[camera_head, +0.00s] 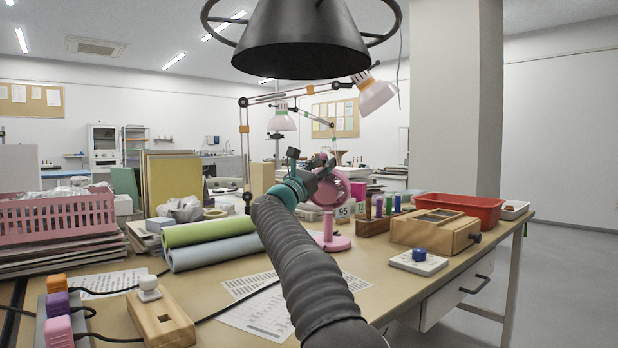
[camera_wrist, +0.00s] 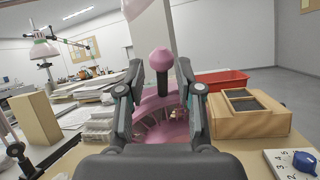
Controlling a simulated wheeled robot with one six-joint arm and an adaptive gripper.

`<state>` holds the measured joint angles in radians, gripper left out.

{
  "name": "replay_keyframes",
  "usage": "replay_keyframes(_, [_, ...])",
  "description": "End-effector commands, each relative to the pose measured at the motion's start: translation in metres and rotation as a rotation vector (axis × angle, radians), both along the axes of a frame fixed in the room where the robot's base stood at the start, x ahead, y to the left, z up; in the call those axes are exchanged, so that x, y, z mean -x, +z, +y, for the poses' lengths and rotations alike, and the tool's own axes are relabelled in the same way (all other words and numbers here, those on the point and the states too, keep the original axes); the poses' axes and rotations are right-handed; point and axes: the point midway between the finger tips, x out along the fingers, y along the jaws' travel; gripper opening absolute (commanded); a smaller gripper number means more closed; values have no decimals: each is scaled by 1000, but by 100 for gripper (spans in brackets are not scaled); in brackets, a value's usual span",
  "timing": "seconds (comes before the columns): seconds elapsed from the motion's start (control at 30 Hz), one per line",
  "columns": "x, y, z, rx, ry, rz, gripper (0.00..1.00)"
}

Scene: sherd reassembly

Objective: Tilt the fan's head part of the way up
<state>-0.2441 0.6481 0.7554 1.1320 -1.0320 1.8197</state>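The pink fan stands on the table; its round head (camera_head: 337,190) is partly hidden behind my gripper and arm, and its round base (camera_head: 333,243) rests on the tabletop. In the wrist view the fan's caged head (camera_wrist: 160,122) lies beyond and below my fingers. A pink knob (camera_wrist: 160,59) on a dark stem rises above the head, seen between the fingertips. My gripper (camera_wrist: 160,72) is open, with a visible gap on each side of the stem; it also shows in the head view (camera_head: 316,168), close to the fan's head. I cannot tell whether anything touches.
A wooden box (camera_head: 435,230), a white panel with a blue knob (camera_head: 419,260) and a red tray (camera_head: 460,209) stand to the right. Green and blue rolls (camera_head: 212,240) lie left. A dark lamp shade (camera_head: 302,45) hangs overhead. Printed sheets (camera_head: 262,310) lie on the front table.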

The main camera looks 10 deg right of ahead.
Motion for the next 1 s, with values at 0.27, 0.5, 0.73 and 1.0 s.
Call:
replay_keyframes(0.27, [24,-16,25,0,2,0,36])
replay_keyframes(0.5, [50,-34,52,0,1,-1,36])
replay_keyframes(0.73, [66,-46,68,0,0,-3,36])
replay_keyframes(1.0, [70,-49,71,0,-1,-2,36])
